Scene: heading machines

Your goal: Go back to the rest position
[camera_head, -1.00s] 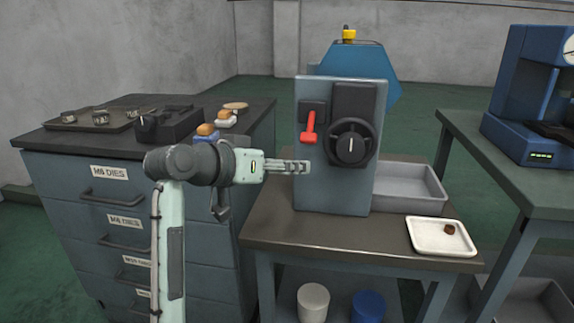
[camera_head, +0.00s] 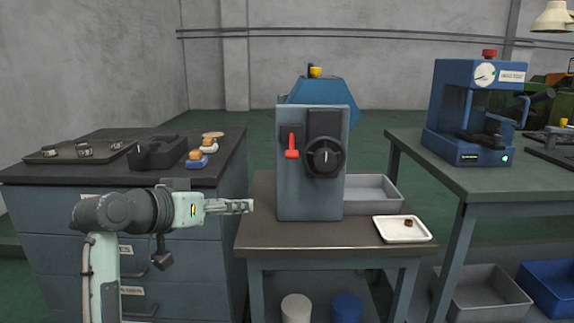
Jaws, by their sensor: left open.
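My left gripper (camera_head: 246,206) is at the lower left, its fingers pointing right and empty. It is between the die cabinet and the heading machine, in front of them in the picture, and apart from the machine's panel. My right gripper is not in view.
A drawer cabinet (camera_head: 199,262) stands at the left with a tray of dies (camera_head: 44,155) on top. A white tray (camera_head: 385,232) with a small brown part (camera_head: 408,223) and a grey bin (camera_head: 379,187) are right of the machine. A blue tester (camera_head: 459,100) stands on the right table.

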